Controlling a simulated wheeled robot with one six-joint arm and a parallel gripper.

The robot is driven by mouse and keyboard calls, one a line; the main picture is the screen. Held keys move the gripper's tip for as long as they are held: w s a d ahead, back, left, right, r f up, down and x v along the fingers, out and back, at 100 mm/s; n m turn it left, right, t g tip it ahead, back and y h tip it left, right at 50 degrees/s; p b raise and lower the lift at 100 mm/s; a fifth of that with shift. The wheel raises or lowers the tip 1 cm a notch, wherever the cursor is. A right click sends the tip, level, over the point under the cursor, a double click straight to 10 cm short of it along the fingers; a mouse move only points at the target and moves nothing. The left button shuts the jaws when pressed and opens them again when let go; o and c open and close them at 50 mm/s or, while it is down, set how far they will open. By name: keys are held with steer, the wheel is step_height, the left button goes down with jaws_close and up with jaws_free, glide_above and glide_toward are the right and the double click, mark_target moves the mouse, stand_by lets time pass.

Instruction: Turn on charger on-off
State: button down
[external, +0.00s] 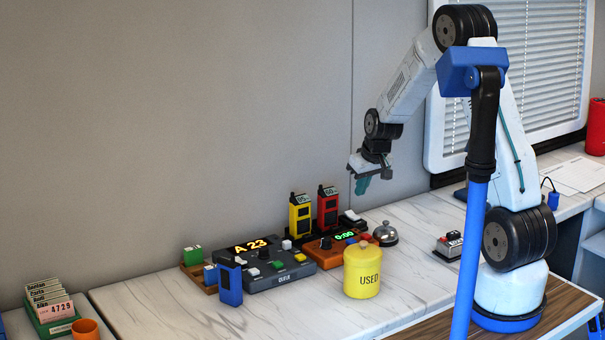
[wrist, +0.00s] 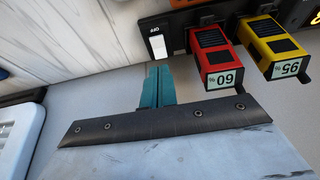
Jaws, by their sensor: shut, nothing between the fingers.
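The charger's on-off switch is a white rocker (wrist: 157,46) in a dark housing in the wrist view, with a small label that is hard to read. In the external view the switch (external: 352,215) is right of the red device. I cannot tell which side of the rocker is pressed. A red handheld device (wrist: 216,55) reading 60 and a yellow one (wrist: 270,47) reading 95 stand in the charger beside the switch. My gripper (external: 363,186) is shut and empty, above the switch. Its teal fingers (wrist: 157,85) point toward the switch in the wrist view.
A silver bell (external: 385,236) stands right of the charger. An orange unit with a green display (external: 338,245), a yellow USED canister (external: 362,272) and a dark button console (external: 275,262) stand in front. The wall is close behind.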

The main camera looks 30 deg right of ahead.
mark_target(351, 215)
steer(key=v, duration=0.6)
steer(key=shift+s+r, duration=0.3)
steer(key=shift+w+r+t, duration=0.1)
steer(key=shift+w+t, duration=0.2)
steer(key=shift+w, duration=0.35)
steer(key=x, duration=1.4)
steer(key=shift+s, duration=0.15)
